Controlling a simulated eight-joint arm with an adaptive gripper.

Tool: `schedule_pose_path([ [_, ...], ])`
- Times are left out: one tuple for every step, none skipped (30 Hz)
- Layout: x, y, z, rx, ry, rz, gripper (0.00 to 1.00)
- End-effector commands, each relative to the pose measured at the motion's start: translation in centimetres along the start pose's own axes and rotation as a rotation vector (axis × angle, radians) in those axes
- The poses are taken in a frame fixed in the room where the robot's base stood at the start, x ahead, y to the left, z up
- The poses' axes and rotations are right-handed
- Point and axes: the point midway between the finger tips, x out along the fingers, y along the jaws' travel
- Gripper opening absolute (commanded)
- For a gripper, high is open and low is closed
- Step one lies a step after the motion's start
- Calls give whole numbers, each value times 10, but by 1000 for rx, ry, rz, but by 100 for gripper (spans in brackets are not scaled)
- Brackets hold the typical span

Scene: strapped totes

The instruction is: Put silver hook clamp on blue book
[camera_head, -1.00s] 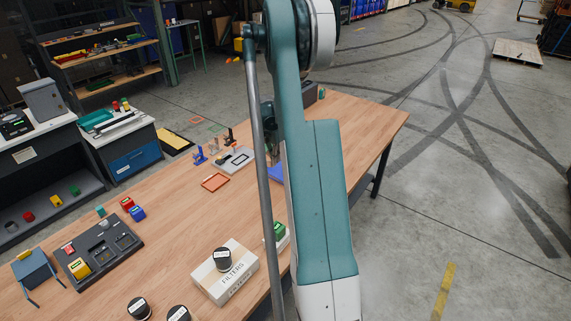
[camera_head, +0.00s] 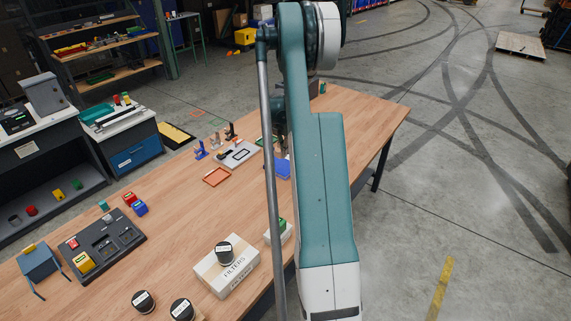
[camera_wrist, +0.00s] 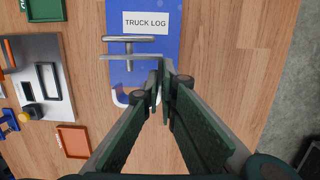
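The blue book (camera_wrist: 116,72), with a white TRUCK LOG label, lies on the wooden table. Part of it shows beside my arm in the head view (camera_head: 283,170). The silver hook clamp (camera_wrist: 128,57) shows over the book in the wrist view, its T-shaped handle near the label and its curved hook end nearer me. My gripper (camera_wrist: 161,82) has its fingers nearly together at the clamp's right side and appears shut on it; the fingers hide part of the clamp. I cannot tell whether the clamp touches the book. My arm hides the gripper in the head view.
Left of the book are a grey plate with a black frame (camera_wrist: 51,82), an orange tray (camera_wrist: 73,142) and a green tray (camera_wrist: 45,9). A FILTERS box (camera_head: 227,268) and a dark control panel (camera_head: 102,244) stand nearer on the table. Bare wood lies right of the book.

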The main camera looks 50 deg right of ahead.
Motion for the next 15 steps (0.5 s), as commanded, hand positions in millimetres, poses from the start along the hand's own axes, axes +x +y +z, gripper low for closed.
schedule_pose_path([
  [7, 0, -1, 0, 0, 0, 0],
  [10, 0, -2, 0, 0, 0, 0],
  [16, 0, -2, 0, 0, 0, 0],
  [20, 0, -3, 0, 0, 0, 0],
  [24, 0, -4, 0, 0, 0, 0],
  [29, 0, -4, 0, 0, 0, 0],
  [32, 0, -5, 0, 0, 0, 0],
  [35, 0, -5, 0, 0, 0, 0],
  [38, 0, -6, 0, 0, 0, 0],
  [40, 0, -6, 0, 0, 0, 0],
  [42, -1, -6, 0, 0, 0, 0],
  [44, -1, -7, 0, 0, 0, 0],
  [44, -1, -7, 0, 0, 0, 0],
  [45, -1, -7, 0, 0, 0, 0],
  [45, -1, -7, 0, 0, 0, 0],
])
